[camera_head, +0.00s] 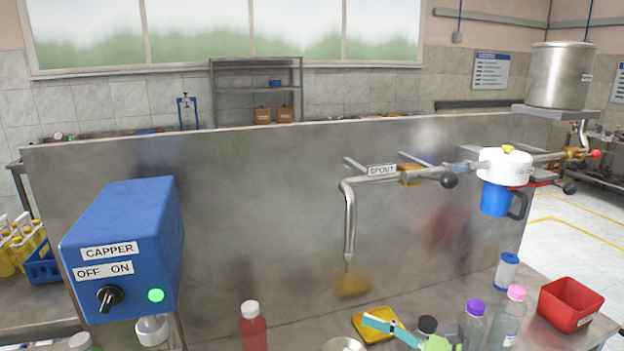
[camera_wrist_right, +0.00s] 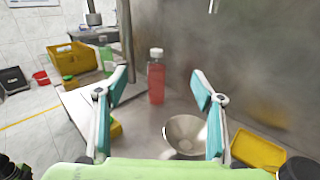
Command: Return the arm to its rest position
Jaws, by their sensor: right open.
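My right gripper (camera_head: 390,328) shows at the bottom edge of the head view, with a teal finger pad and part of its green body. It is in front of the yellow tray (camera_head: 370,322), among the bottles. In the right wrist view my right gripper (camera_wrist_right: 158,88) has its two teal pads wide apart with nothing between them. Beyond them stand a red bottle with a white cap (camera_wrist_right: 156,78) and a metal bowl (camera_wrist_right: 185,134). The red bottle also shows in the head view (camera_head: 253,328). My left gripper is not in view.
The blue capper (camera_head: 125,245) stands left with a lit green light. The spout pipe (camera_head: 349,220) hangs over the bench. Bottles with a purple cap (camera_head: 472,323) and a pink cap (camera_head: 510,318), plus a red bin (camera_head: 572,304), stand right. A steel panel (camera_head: 260,220) stands behind.

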